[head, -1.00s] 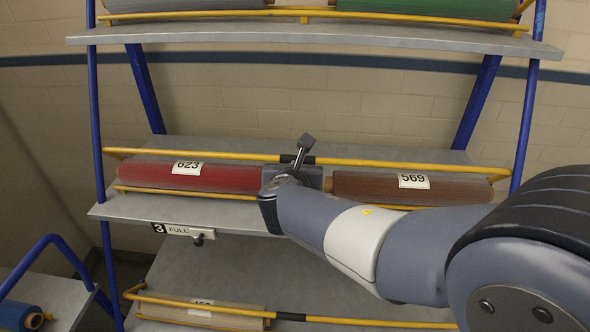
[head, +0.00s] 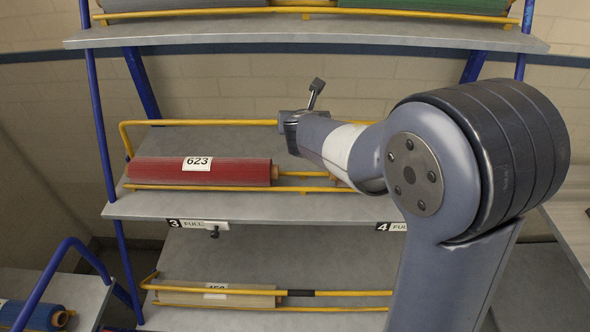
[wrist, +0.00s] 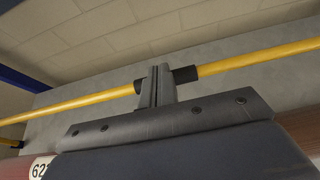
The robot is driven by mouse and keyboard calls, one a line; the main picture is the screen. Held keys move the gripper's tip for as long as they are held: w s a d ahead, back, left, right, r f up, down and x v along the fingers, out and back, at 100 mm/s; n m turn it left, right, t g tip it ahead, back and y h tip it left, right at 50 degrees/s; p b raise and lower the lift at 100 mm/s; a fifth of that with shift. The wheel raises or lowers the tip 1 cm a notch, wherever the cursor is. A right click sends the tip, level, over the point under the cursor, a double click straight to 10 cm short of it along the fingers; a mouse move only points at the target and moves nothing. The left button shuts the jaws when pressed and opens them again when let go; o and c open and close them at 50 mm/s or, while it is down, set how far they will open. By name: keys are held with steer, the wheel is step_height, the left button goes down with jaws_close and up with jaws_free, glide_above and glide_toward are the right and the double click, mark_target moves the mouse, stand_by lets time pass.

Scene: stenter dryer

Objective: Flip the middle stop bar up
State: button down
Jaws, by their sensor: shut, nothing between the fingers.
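The middle stop bar (head: 200,123) is a yellow bar on the middle shelf. It stands above and behind the red roll (head: 225,172), with its left end arm sloping down to the shelf. It also crosses the wrist view (wrist: 255,58), where its black sleeve (wrist: 186,75) shows on both sides of my gripper (wrist: 160,72). My gripper is shut and empty, its fingers overlapping the sleeve and seemingly against it. In the head view the fingers and the bar's right part are hidden by my arm.
A fixed yellow rail (head: 220,188) runs along the front of the middle shelf (head: 240,207). The upper shelf (head: 300,38) overhangs above. A lower stop bar (head: 220,291) lies before a beige roll. The brown roll is mostly hidden behind my arm.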

steer(key=w+f, duration=0.1)
steer(key=w, duration=0.6)
steer(key=shift+a+f+p, duration=0.15)
steer(key=shift+f+p, duration=0.15)
steer(key=shift+w, duration=0.15)
steer(key=v, duration=1)
steer(key=shift+s, duration=0.4)
steer(key=shift+r, duration=0.15)
